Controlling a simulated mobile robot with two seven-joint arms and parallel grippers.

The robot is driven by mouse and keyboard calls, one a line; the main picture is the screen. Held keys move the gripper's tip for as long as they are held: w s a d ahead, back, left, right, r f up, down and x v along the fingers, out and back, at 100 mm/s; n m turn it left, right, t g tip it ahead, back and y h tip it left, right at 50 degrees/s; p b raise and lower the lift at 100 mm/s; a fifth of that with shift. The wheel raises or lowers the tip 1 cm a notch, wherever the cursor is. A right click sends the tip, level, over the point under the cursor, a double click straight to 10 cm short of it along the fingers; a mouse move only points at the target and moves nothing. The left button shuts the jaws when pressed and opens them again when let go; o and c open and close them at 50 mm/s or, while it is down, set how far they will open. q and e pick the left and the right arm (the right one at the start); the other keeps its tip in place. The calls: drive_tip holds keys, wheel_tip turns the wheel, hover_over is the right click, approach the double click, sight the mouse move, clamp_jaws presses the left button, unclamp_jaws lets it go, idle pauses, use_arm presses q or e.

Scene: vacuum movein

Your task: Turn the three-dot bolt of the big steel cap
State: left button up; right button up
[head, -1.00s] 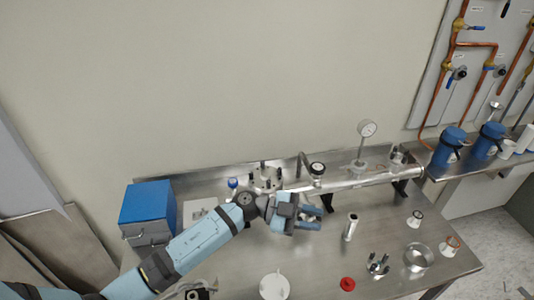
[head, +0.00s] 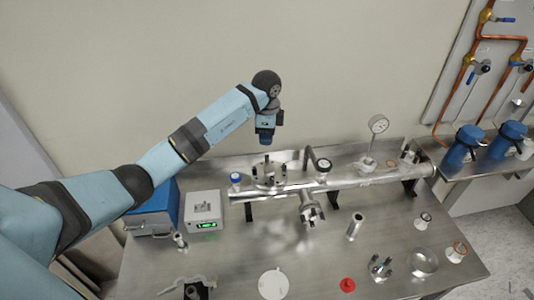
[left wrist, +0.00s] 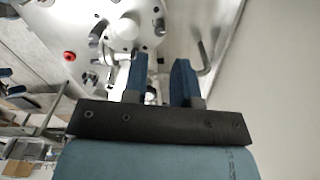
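The big steel cap (head: 268,182) is a round flange with several upright bolts around its rim, near the back of the steel bench. In the left wrist view the cap (left wrist: 122,30) fills the top left, with dark bolts around a small central fitting. The dots on the bolts are too small to read, so I cannot tell which has three. My left gripper (head: 266,139) points down above the cap, apart from it in the head view. In the left wrist view its two blue fingers (left wrist: 163,68) are spread, with no held object visible. My right gripper is not in view.
A blue box (head: 152,213) and grey meter (head: 203,211) stand left. Loose parts, including a red disc (head: 347,285), lie in front.

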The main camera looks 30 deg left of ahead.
sight(267, 156)
use_arm(q)
wheel_tip(267, 156, down, 9)
drive_tip(key=shift+r+p, duration=0.2)
drive_tip(key=shift+p, duration=0.55)
clamp_jaws()
